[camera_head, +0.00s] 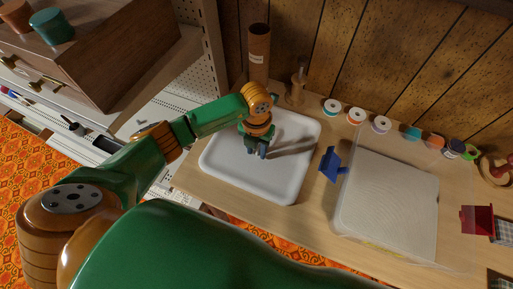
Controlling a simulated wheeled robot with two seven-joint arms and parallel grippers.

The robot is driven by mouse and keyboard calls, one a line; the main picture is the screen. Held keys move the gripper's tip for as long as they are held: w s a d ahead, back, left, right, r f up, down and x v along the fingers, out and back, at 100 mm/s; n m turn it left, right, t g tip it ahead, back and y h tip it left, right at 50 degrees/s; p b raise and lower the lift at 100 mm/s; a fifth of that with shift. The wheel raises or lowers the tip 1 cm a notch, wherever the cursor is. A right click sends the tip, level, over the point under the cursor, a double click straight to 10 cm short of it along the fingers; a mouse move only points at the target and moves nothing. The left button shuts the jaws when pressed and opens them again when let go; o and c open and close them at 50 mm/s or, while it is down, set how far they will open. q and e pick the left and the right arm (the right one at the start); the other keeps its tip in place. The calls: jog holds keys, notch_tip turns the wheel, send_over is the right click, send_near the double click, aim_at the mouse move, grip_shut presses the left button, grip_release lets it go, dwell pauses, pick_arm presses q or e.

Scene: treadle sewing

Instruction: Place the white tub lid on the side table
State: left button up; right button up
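The white tub lid (222,168), a rounded white panel with a raised rim, lies flat on the wooden table top (290,226), left of a clear tub (375,250). My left gripper (256,151) points down over the lid's upper middle, with its arm reaching in from the left. Its two dark fingertips look a little apart, with nothing seen between them. Whether they touch the lid I cannot tell. The gripper hides a small part of the lid. My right gripper is not in view.
The tub holds a white ribbed panel (390,205); a blue clip (330,164) is at its left edge. Several thread spools (356,115) line the back near the wooden wall. A brown cylinder (259,52) stands behind the lid. A drawer cabinet (115,55) is at upper left.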

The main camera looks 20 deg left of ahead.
pick_arm(q)
notch_tip(320, 180, up, 12)
jog(key=shift+r, duration=0.15)
dwell(0.5)
